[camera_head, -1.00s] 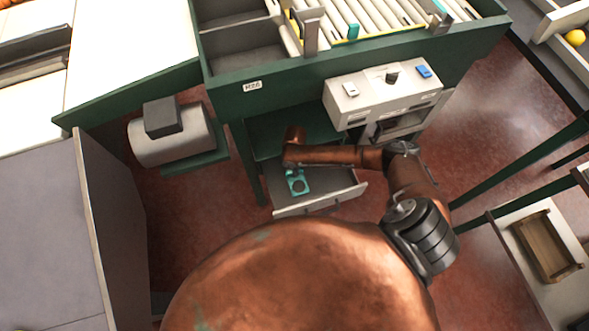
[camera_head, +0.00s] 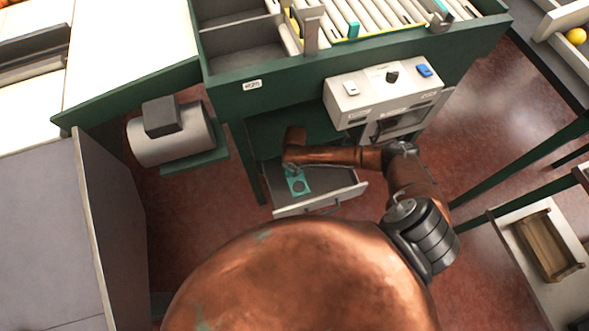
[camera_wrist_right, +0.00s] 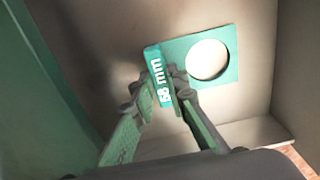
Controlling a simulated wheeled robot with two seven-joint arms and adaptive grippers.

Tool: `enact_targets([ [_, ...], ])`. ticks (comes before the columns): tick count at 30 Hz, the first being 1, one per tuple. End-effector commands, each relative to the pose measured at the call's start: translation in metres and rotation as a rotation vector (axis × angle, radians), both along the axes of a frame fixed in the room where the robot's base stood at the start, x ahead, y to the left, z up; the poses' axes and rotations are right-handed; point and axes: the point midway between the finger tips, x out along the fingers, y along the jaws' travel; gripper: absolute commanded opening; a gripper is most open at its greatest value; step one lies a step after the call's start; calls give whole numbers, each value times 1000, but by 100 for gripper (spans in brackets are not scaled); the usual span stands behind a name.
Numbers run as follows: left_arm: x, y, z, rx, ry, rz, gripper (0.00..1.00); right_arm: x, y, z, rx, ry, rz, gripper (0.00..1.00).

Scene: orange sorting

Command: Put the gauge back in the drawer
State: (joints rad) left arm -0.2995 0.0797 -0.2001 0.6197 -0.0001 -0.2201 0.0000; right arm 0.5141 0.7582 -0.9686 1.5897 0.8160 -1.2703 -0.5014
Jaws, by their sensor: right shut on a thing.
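The gauge is a flat teal plate (camera_head: 301,186) with a round hole and a raised lip with white "mm" lettering. In the head view it is inside the open drawer (camera_head: 341,193), below the green table. In the right wrist view the gauge (camera_wrist_right: 228,78) lies over the drawer's pale floor; I cannot tell whether it touches it. My right gripper (camera_wrist_right: 163,92) is shut on the gauge's lettered lip. In the head view my right forearm and wrist partly cover the drawer and hide the fingers. My left gripper is not in view.
The drawer's front panel (camera_head: 318,202) faces me. A control box (camera_head: 385,95) with a knob and buttons hangs above it to the right. A grey cylindrical unit (camera_head: 170,140) is at the left. A wooden tray (camera_head: 546,245) stands at the far right.

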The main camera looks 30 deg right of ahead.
Motion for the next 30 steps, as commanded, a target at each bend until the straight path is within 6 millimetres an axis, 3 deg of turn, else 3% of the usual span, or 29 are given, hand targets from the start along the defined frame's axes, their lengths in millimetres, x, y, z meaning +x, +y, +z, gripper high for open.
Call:
enact_targets([
  [10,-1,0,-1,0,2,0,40,0,0,-3,0,0,0,0],
  [11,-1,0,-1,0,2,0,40,0,0,-3,0,0,0,15],
  [18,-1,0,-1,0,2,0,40,0,0,-3,0,0,0,32],
  [25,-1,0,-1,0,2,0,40,0,0,-3,0,0,0,34],
  [30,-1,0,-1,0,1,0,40,0,0,-3,0,0,0,46],
])
